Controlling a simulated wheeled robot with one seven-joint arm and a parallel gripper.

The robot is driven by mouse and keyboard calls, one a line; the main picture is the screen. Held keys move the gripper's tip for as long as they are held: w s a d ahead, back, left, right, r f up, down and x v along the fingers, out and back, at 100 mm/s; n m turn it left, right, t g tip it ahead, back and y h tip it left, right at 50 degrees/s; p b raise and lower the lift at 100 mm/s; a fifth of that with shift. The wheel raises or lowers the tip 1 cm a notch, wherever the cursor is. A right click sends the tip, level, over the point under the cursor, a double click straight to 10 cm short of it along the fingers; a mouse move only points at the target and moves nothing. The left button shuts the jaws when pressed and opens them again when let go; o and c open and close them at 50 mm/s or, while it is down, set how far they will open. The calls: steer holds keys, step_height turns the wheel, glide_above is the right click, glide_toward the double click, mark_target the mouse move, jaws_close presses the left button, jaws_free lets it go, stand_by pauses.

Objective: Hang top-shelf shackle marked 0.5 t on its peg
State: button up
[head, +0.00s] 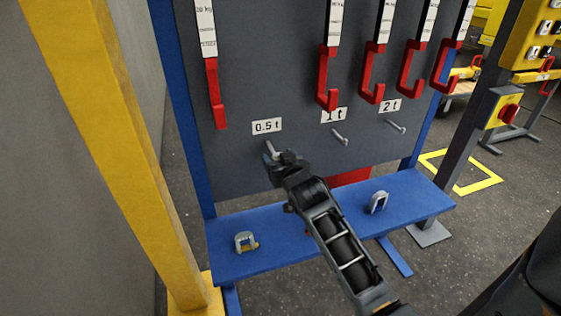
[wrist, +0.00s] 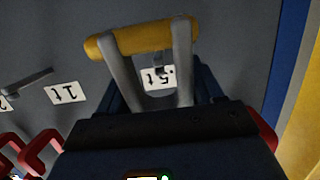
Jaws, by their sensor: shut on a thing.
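My gripper (head: 276,160) is shut on a grey shackle with a thick yellow pin (wrist: 145,38). The shackle's grey legs (wrist: 184,62) run down between the jaws in the wrist view; the head view mostly hides it behind my gripper. The 0.5 t sign (head: 267,126) is on the grey board just above my gripper. A pale peg (head: 270,148) shows below this sign, at the jaws. In the wrist view the sign (wrist: 170,80) and the dark end of the peg (wrist: 158,63) show inside the shackle's opening. I cannot tell whether the peg passes through it.
The 1 t peg (head: 340,137) and 2 t peg (head: 397,127) look bare. Two other shackles, one left (head: 245,241) and one right (head: 378,201), stand on the blue shelf (head: 300,240) below. Red hooks (head: 327,85) hang above. A yellow post (head: 110,130) stands left.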

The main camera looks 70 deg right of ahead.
mark_target(271, 147)
steer(key=shift+r+b+x, duration=0.2)
steer(key=shift+b+x, duration=0.05)
steer(key=shift+x, duration=1.25)
steer(key=shift+r+b+x, duration=0.2)
steer(key=shift+b+x, duration=0.05)
steer(key=shift+x, duration=1.2)
steer(key=shift+w+d+f+b, duration=0.35)
steer(key=shift+d+f+b, duration=0.05)
steer(key=shift+f+b, duration=0.1)
steer(key=shift+d+f, duration=0.1)
steer(key=shift+f, duration=0.15)
steer(key=shift+f, duration=0.2)
steer(key=o, duration=1.3)
steer(key=shift+o, duration=0.2)
steer(key=shift+s+f, duration=0.1)
steer(key=shift+s, duration=0.05)
steer(key=v, duration=0.7)
steer(key=shift+a+r+b, duration=0.35)
steer(key=shift+r, duration=0.15)
steer(key=shift+s, duration=0.1)
